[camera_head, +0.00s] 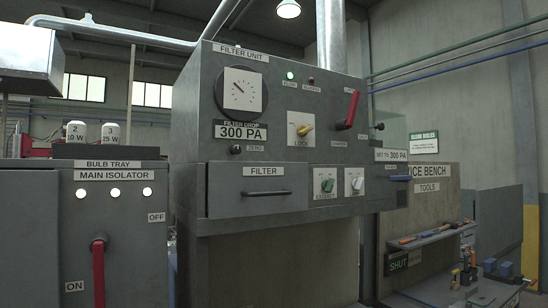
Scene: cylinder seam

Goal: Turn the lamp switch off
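The grey filter unit (290,160) stands in the middle of the view. Low on its front are two small rotary switches side by side. The left one has a green knob (326,185) above a label that seems to read EXTRACT. The right one has a pale knob (356,183) on a white plate; its label is too small to read surely, so I cannot tell whether it is the lamp switch. The position it is turned to is also unclear. My gripper is not in view.
Left of the switches is the FILTER drawer (257,188) with a dark bar handle. Above are a yellow LOCK knob (304,130) and a red lever (351,110). The main isolator cabinet (130,235) with a red handle stands at left, a bench (440,285) at right.

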